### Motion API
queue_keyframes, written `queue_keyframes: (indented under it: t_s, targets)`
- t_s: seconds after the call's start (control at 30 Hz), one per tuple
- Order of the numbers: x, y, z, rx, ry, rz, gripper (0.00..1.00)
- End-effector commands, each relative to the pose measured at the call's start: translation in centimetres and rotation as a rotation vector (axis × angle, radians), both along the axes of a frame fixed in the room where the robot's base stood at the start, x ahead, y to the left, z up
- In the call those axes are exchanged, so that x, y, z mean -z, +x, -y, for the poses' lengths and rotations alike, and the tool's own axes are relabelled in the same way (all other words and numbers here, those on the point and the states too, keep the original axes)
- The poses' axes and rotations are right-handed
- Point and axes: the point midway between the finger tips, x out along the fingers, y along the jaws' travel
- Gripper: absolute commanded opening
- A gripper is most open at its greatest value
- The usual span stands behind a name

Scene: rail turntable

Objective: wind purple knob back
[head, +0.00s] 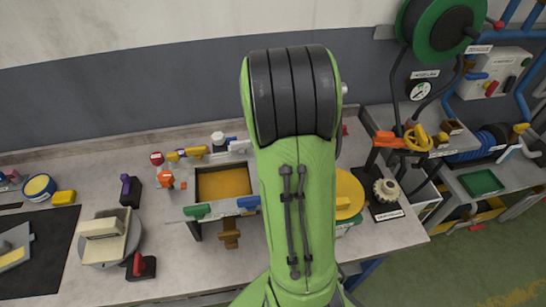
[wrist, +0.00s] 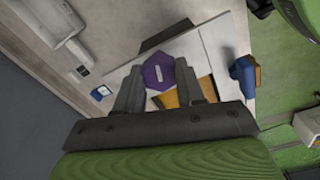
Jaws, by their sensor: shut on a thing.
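The purple knob (wrist: 160,72) shows in the wrist view as a six-sided head over a pale panel, between my fingertips. My gripper (wrist: 161,70) is shut on it, one grey finger on each side. The yellow-orange surface (wrist: 204,88) shows just below and beside the knob. In the head view my green arm stands in the middle and hides my gripper and this knob.
In the head view a framed box with a yellow floor (head: 224,183) sits left of my arm, with coloured handles around it. A yellow disc (head: 347,193) is just right of it. A blue handle (wrist: 244,74) stands right of my gripper.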

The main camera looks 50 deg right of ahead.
Motion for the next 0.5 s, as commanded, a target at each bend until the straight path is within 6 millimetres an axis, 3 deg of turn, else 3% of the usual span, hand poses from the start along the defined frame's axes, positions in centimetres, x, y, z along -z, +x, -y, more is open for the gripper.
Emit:
queue_keyframes:
  t_s: [0.5]
  targets:
    - [-0.16, 0.20, 0.02, -0.186, -0.004, 0.007, 0.08]
